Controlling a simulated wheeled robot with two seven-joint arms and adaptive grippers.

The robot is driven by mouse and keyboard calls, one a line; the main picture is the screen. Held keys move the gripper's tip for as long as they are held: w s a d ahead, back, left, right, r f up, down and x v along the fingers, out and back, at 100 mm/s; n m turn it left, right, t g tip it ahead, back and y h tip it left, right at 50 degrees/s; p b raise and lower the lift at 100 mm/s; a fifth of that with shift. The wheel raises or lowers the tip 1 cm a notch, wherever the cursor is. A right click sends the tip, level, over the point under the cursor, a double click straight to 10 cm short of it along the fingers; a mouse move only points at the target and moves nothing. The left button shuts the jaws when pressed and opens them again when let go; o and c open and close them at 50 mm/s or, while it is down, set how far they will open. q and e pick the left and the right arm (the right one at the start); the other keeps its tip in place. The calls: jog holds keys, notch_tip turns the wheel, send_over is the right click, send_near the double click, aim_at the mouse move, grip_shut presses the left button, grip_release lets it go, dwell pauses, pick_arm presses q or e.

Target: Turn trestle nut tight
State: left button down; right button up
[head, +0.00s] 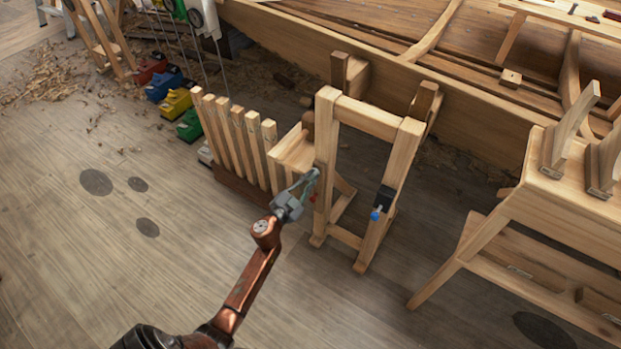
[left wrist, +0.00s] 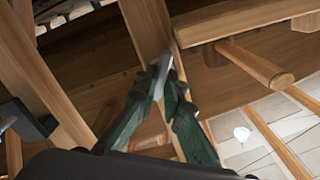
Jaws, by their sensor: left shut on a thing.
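The wooden trestle (head: 367,118) stands upright on the floor against the hull. My left gripper (head: 312,178) reaches its left leg at mid height; its green fingers are shut on the trestle nut, which they mostly hide. In the left wrist view, the fingertips (left wrist: 163,82) meet against the wooden post (left wrist: 146,28), with a pale grey bit showing between them. A small red spot shows just below the fingers in the head view. The right leg carries a black fitting (head: 385,197) with a blue knob (head: 376,214). My right gripper is not in view.
A row of upright wooden slats (head: 238,135) stands left of the trestle. A wooden bench (head: 545,205) stands at right. The hull (head: 460,105) rises behind. Coloured bins (head: 176,102) and shavings (head: 50,75) lie at upper left. The front-left floor is clear.

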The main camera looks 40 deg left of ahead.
pick_arm(q)
jog(key=shift+m, duration=0.4)
jog(key=m, duration=0.4)
jog(key=m+b, duration=0.1)
jog(key=m, duration=0.3)
jog(key=shift+d+f, duration=0.1)
jog(key=shift+f, duration=0.1)
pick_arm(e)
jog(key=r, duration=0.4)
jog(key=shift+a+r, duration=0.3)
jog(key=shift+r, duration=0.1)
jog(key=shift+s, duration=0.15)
pick_arm(q)
jog(key=c, duration=2.1)
grip_release()
jog(key=shift+o, duration=0.3)
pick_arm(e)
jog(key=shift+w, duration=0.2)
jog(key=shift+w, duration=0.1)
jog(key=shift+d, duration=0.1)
